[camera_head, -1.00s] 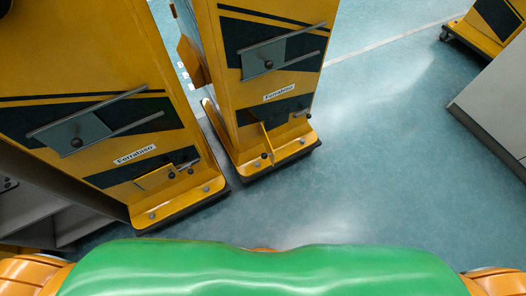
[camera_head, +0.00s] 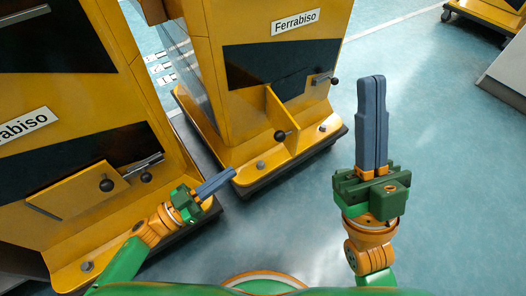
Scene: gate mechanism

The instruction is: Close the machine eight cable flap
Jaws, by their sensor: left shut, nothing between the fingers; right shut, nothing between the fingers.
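Two yellow machines with black panels stand side by side. On the right machine, a yellow flap (camera_head: 281,118) sticks out from the front, open, with a black knob (camera_head: 280,136) at its lower edge. On the left machine, a similar yellow flap (camera_head: 75,192) with a black knob (camera_head: 107,185) looks roughly flush with the front. No machine number is readable. My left gripper (camera_head: 232,173) is shut and empty, low in front of the machines, to the left of and below the right machine's flap. My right gripper (camera_head: 372,79) is shut and empty, pointing up over open floor, right of that machine.
The right machine has a small bar latch with a knob (camera_head: 335,80) right of its flap; the left machine has one too (camera_head: 146,176). Bolted base ledges (camera_head: 325,126) jut forward. A narrow gap separates the machines.

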